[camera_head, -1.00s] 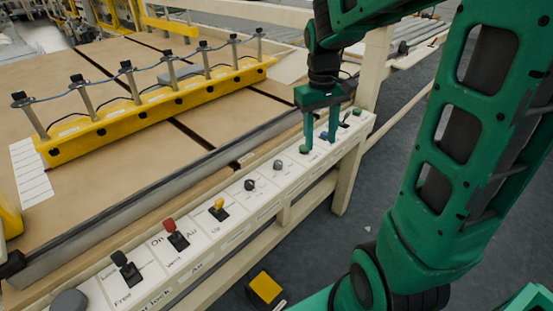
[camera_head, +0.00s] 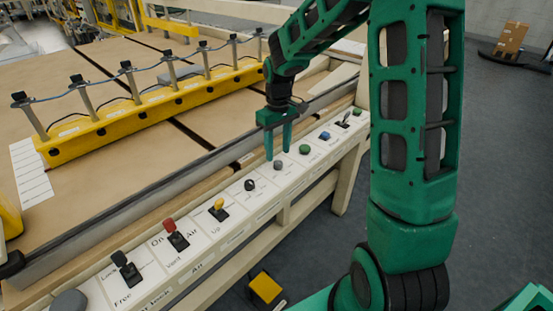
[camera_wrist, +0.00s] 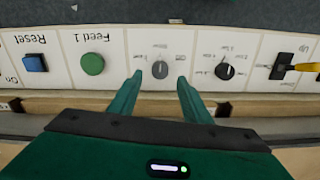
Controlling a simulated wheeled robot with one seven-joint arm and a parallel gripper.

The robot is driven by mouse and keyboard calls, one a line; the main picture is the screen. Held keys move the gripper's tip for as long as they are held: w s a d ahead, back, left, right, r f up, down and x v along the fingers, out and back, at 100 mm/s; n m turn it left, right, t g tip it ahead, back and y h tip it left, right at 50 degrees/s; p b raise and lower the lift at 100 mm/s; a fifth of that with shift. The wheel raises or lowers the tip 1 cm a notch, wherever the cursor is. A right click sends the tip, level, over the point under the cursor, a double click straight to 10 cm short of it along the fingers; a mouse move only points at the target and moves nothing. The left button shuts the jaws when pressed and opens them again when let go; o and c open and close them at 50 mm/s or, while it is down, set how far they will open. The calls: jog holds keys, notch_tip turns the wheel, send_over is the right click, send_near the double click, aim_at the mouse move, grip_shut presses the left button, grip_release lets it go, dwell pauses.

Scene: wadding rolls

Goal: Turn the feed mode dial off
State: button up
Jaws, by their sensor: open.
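A grey dial (camera_head: 278,165) sits on the white control strip, between a green button and a black dial (camera_head: 250,185). My gripper (camera_head: 278,154) points down over the grey dial with its fingers apart and empty. In the wrist view the grey dial (camera_wrist: 160,70) lies between the two fingertips, one on each side, with a gap at both. The black dial (camera_wrist: 222,70) is just right of the right finger there. The small labels around both dials are upside down and too small to read surely, so I cannot tell which is the feed mode dial.
A green button (camera_wrist: 92,64) marked Feed 1 and a blue Reset button (camera_wrist: 35,63) are to the left in the wrist view. A yellow lever (camera_head: 219,205), a red lever (camera_head: 170,226) and a black lever (camera_head: 122,260) stand nearer along the strip. A metal rail runs behind.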

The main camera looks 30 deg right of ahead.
aim_at(277, 162)
jog(key=shift+f, duration=2.05)
jog(key=c, duration=1)
jog(key=shift+c, duration=0.2)
jog(key=shift+m, duration=0.4)
jog(key=m, duration=0.5)
jog(key=shift+m, duration=0.3)
jog(key=m, duration=0.5)
jog(key=shift+m, duration=0.4)
